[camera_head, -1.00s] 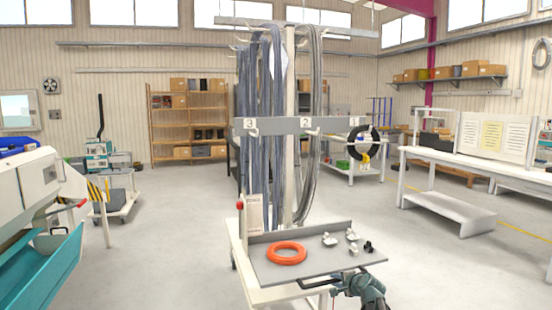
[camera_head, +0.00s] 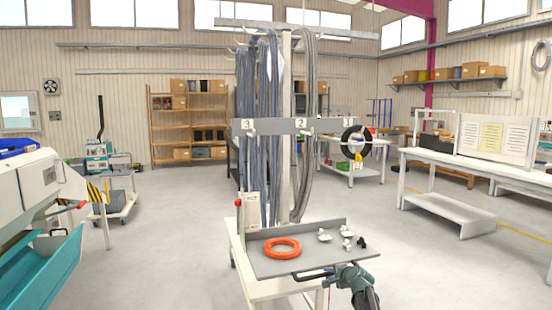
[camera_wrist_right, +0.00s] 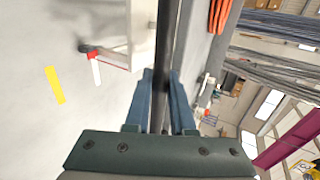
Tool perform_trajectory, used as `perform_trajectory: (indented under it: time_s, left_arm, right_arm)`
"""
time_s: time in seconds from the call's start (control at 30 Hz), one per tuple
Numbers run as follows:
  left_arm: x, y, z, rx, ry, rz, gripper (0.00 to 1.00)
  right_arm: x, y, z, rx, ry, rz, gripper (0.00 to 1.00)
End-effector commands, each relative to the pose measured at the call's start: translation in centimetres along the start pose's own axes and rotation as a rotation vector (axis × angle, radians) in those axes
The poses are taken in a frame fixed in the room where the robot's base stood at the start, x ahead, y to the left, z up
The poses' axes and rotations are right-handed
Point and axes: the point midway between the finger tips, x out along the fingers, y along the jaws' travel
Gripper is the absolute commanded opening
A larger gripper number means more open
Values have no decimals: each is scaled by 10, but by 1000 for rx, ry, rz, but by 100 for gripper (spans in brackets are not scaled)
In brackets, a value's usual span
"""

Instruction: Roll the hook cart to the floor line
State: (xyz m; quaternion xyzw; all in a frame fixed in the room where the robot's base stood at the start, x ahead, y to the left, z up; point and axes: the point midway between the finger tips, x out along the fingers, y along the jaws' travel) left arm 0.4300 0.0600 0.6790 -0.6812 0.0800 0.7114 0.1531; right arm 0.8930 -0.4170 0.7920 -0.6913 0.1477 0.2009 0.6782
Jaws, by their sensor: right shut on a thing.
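The hook cart (camera_head: 290,170) stands ahead of me with a white post, a numbered grey crossbar (camera_head: 275,126) and grey cable bundles (camera_head: 262,120) hanging from its hooks. A black coil with a yellow tag (camera_head: 356,142) hangs by number 1. An orange ring (camera_head: 282,248) lies on its grey tray. My right gripper (camera_head: 336,271) is at the tray's near edge, shut on the dark handle (camera_head: 312,277). In the right wrist view the handle (camera_wrist_right: 168,40) runs between the blue fingers (camera_wrist_right: 164,100). A yellow floor line (camera_head: 522,235) shows at the right. My left gripper is not in view.
A white workbench (camera_head: 450,160) with a low step stands at the right. A teal and white machine (camera_head: 40,220) is at the near left, and a small trolley (camera_head: 115,205) behind it. The floor around the cart is open. The right wrist view shows a yellow floor mark (camera_wrist_right: 54,84).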

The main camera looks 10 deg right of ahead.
Motion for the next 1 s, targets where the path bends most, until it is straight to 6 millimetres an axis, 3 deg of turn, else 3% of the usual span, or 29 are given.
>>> perform_trajectory:
  time_s: [0.47,1.0]
  left_arm:
    - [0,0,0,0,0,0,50]
    - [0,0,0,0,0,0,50]
  right_arm:
    - [2,0,0,-2,0,3,0]
    - [44,-24,-1,-1,1,-1,0]
